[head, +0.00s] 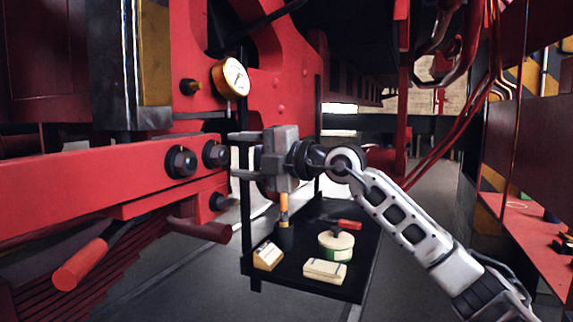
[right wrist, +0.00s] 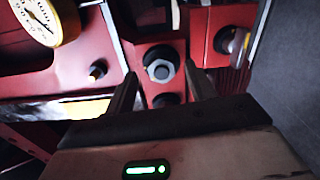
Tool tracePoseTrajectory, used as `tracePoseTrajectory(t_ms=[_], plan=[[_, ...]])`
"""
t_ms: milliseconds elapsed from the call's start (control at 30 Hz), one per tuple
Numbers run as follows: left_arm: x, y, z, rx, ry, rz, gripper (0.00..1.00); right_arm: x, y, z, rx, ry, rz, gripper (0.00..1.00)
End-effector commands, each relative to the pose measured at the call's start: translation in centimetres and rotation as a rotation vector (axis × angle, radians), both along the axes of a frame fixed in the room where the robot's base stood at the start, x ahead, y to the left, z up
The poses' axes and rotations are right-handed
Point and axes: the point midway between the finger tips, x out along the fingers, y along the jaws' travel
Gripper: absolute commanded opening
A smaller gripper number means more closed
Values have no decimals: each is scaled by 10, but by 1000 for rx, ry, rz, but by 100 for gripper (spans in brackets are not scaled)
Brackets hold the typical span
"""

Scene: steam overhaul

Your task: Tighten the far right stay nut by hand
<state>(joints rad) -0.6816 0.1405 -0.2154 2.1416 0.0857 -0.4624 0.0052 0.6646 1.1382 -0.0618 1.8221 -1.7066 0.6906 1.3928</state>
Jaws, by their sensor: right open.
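Two dark stay nuts sit side by side on the red beam (head: 70,172) in the head view. The left nut (head: 180,162) is farther from my gripper than the right nut (head: 214,154). My right gripper (head: 236,155) is open and points left at the right nut, its fingers a little short of it. In the right wrist view a hex nut with a grey centre (right wrist: 160,69) shows between the open fingers, which appear empty. I cannot tell if a finger touches it. My left gripper is not in view.
A pressure gauge (head: 231,78) is above the nuts. Another dark fitting (head: 222,202) sits below them. Red pipes stand at right.

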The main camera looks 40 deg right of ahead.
Motion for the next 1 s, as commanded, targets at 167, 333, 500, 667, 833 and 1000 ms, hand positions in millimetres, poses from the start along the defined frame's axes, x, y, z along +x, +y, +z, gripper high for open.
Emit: tracePoseTrajectory(t_ms=[167, 333, 500, 667, 833, 1000], plan=[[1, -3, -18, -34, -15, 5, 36, -36, -16, -11, -6, 4, -4, 55], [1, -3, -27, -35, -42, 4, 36, -64, -27, -9, -2, 1, -1, 55], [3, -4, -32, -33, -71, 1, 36, -91, -37, -6, -1, -1, 0, 55], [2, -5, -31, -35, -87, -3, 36, -113, -46, -3, -1, -1, 1, 55], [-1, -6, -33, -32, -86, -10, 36, -124, -51, -2, -1, 1, 0, 55], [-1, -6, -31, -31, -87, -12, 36, -125, -51, -1, -2, 1, 0, 55]])
